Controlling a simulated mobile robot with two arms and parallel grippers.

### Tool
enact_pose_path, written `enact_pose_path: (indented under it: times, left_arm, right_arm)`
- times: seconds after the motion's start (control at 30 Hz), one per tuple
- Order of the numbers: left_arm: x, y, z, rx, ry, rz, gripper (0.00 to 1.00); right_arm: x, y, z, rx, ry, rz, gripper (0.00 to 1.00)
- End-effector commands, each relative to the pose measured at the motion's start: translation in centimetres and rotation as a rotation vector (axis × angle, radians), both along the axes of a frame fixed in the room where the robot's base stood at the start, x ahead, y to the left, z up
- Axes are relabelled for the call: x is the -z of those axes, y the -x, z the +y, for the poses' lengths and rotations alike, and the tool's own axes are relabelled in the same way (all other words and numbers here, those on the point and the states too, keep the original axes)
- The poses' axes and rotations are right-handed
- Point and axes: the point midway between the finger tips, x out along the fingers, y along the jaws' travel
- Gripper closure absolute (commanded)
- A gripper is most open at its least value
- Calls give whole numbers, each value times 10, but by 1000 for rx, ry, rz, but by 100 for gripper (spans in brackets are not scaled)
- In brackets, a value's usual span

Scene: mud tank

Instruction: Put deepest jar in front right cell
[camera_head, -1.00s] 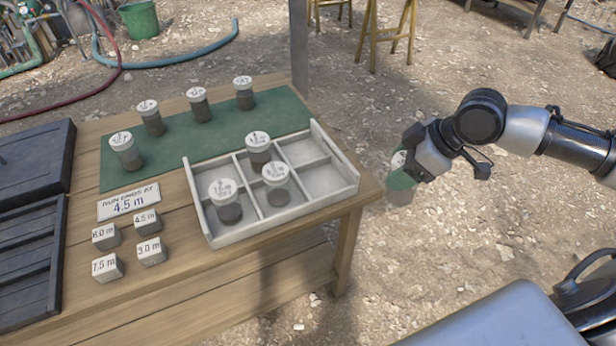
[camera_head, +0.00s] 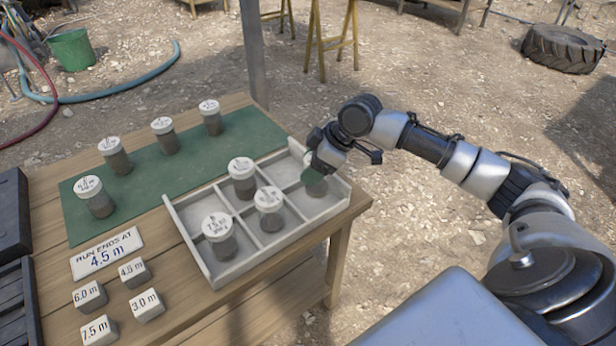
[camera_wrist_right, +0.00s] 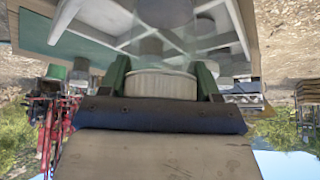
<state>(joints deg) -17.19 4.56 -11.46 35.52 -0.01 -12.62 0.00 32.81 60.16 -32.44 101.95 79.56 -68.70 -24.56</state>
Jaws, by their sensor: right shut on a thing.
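My right gripper (camera_head: 313,174) is shut on a clear jar with a white lid, over the near right cell of the pale divided tray (camera_head: 240,277). In the wrist view its green fingers clasp the jar's ribbed lid (camera_wrist_right: 160,84). The gripper hides most of this jar in the head view; I cannot tell whether its base touches the cell floor. The tray's near left cell holds a jar (camera_head: 221,243), the near middle cell another (camera_head: 269,217), and the far middle cell a third (camera_head: 243,186). The far left and far right cells look empty. My left gripper is out of view.
Several lidded jars, such as one at the left (camera_head: 98,203), stand on the green mat (camera_head: 140,185). A sign (camera_head: 106,253) reads "RUN ENDS AT 4.5 m". Depth blocks (camera_head: 148,305) lie before it. The wooden table's (camera_head: 235,300) right edge is close to the tray.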

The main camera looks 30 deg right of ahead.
Motion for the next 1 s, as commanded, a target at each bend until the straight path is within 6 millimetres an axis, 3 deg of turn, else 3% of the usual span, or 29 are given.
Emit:
enact_pose_path:
  times: [0.13,0.27,0.5,0.83,0.87,1.0]
  left_arm:
    - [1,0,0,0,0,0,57]
    - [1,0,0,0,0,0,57]
    - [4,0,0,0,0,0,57]
    - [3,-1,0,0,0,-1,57]
    - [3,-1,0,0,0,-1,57]
    - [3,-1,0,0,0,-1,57]
  right_arm:
    - [8,-15,1,1,0,-3,71]
    - [15,-17,1,1,0,0,71]
    - [48,-16,1,2,2,0,71]
    - [51,-16,1,2,1,-3,71]
    - [51,-16,1,1,2,-1,33]
    - [51,-16,1,1,2,-1,12]
